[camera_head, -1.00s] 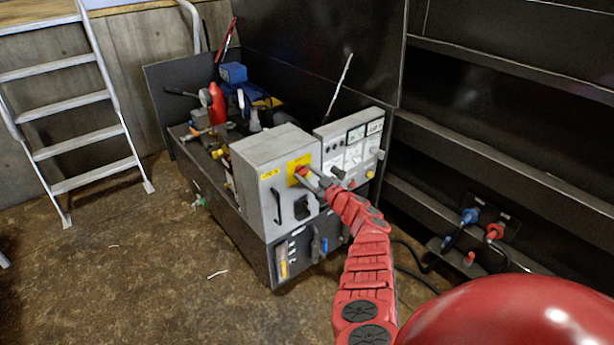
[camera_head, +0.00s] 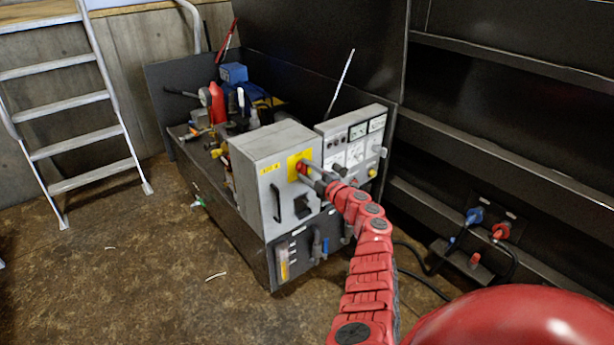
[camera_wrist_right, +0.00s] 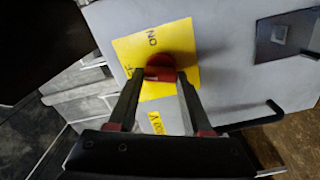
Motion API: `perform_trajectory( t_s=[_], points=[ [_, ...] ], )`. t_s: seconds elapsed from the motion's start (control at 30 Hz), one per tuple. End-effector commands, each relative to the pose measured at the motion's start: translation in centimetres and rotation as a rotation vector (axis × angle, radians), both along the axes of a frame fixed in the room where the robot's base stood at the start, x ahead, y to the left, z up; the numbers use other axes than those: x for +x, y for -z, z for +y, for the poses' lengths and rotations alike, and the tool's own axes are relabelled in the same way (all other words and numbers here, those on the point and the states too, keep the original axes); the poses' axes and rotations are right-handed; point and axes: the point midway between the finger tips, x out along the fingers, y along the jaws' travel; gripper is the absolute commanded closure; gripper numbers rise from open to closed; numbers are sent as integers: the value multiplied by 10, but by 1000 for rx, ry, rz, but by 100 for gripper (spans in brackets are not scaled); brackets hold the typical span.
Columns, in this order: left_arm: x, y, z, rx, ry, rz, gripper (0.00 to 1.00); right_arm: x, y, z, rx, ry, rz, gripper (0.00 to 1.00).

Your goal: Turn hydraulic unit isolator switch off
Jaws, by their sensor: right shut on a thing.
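The hydraulic unit isolator switch is a red knob (camera_head: 302,167) on a yellow plate (camera_head: 293,158) on the front of a grey box (camera_head: 262,195). In the right wrist view the red knob (camera_wrist_right: 160,66) sits on the yellow plate (camera_wrist_right: 188,33), which is marked "ON" and carries a second, partly covered label. My right gripper (camera_head: 308,172) reaches the knob from the right. In the right wrist view its fingers (camera_wrist_right: 160,76) are shut on the knob's grip, one on each side. My left gripper is not in view.
A white control panel (camera_head: 350,140) stands right of the grey box. A black handle (camera_head: 276,203) and a dark latch (camera_head: 302,206) are on the box front. Hoses and valves (camera_head: 225,105) crowd the unit behind. A ladder (camera_head: 75,110) stands at left; the floor (camera_head: 120,270) there is open.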

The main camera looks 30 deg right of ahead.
Motion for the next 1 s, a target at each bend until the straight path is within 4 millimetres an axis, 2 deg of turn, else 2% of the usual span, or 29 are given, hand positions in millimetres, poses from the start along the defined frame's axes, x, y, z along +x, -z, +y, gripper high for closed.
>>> perform_trajectory(
  t_s=[0.1,0.5,1.0],
  points=[
    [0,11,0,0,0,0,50,0,4,1,-98,-1,-8,100],
    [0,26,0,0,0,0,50,0,3,1,-322,0,-25,100],
    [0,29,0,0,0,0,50,0,2,0,-377,0,-29,100]
  ],
)
